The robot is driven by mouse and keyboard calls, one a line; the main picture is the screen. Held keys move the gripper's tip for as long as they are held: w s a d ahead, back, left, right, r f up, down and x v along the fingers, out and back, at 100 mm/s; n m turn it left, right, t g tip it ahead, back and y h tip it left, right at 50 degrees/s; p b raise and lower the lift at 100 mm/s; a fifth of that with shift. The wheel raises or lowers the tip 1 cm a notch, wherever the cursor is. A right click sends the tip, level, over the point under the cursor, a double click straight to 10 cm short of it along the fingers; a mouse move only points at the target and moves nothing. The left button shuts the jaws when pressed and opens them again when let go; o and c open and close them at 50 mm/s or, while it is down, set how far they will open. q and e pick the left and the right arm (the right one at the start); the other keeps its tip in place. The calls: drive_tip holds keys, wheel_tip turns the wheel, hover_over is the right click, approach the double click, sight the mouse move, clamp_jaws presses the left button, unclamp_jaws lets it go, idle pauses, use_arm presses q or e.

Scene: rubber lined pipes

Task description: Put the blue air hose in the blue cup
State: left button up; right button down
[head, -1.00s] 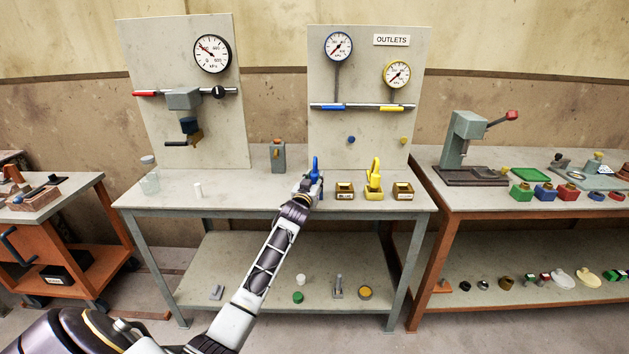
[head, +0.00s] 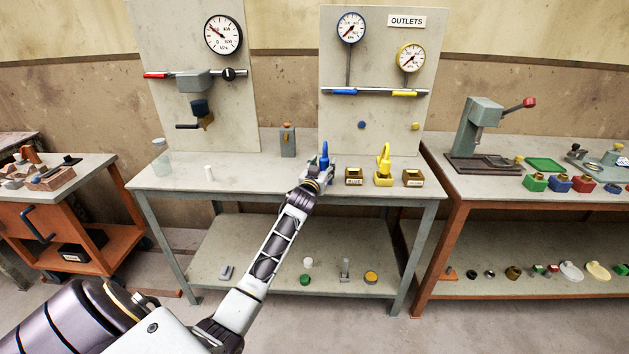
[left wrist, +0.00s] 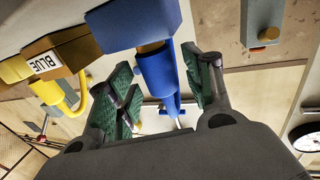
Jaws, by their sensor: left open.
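The blue air hose (head: 324,156) stands upright on the middle bench in the head view. In the left wrist view, its blue body (left wrist: 156,75) and thick blue block (left wrist: 132,24) show close up. My left gripper (head: 320,174) is at the hose; in the left wrist view its green-padded fingers (left wrist: 166,88) are apart on either side of the blue body, not closed on it. The blue cup, a brownish box labelled BLUE (head: 354,177), stands just right of the hose; its label (left wrist: 44,62) also shows in the left wrist view. My right gripper is out of view.
The yellow air hose (head: 383,168) and another brownish box (head: 412,178) stand right of the blue cup. A grey block (head: 288,142) stands behind left. The bench top (head: 245,175) left of my gripper is mostly clear.

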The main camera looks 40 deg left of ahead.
sight(323, 166)
use_arm(q)
drive_tip(key=shift+v, duration=3.1)
drive_tip(key=v, duration=0.4)
drive_tip(key=shift+p, duration=0.4)
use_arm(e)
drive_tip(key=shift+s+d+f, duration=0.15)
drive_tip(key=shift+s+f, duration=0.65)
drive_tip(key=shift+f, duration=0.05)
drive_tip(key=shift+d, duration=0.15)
